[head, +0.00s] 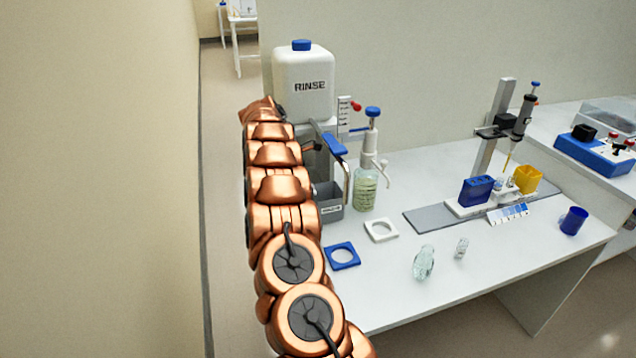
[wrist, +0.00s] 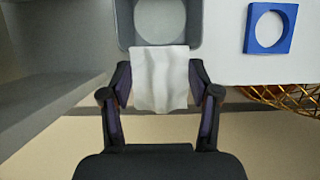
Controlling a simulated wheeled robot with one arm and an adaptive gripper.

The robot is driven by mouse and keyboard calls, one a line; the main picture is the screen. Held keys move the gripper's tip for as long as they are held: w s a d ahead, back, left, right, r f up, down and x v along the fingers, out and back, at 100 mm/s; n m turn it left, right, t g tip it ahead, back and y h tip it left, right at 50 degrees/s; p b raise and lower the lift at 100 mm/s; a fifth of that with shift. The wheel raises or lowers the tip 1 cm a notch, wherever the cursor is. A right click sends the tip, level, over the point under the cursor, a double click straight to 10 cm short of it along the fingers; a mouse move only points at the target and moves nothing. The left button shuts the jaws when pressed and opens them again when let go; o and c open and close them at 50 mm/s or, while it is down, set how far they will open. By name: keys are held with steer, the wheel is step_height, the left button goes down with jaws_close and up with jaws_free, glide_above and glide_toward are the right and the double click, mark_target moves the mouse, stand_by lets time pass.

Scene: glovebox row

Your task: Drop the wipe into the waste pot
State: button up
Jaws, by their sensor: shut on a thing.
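My gripper (wrist: 160,92) shows in the wrist view, its two dark fingers shut on a white wipe (wrist: 160,65). The wipe hangs flat between the fingertips, and its far end overlaps the near rim of an open grey container (wrist: 196,22). A pale round shape shows inside that container. I cannot tell whether the wipe touches the rim. The grey container also stands at the left of the bench in the head view (head: 331,210), with a label too small to read. I cannot tell for sure which vessel is the waste pot. My gripper and the wipe are hidden in the head view.
A white RINSE tank (head: 304,80) and a pump bottle (head: 367,185) stand close by. A blue square ring (head: 343,256) and a white one (head: 381,230) lie in front. A blue cup (head: 573,220) is at far right. A wall (head: 100,180) bounds the left.

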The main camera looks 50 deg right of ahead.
steer(key=d, duration=0.1)
steer(key=s+d+p, duration=0.1)
steer(key=s+d, duration=0.1)
steer(key=d, duration=0.1)
steer(key=shift+s+f+p, duration=0.1)
steer(key=shift+f+p, duration=0.15)
steer(key=shift+p, duration=0.05)
steer(key=shift+f, duration=0.4)
steer(key=o, duration=0.9)
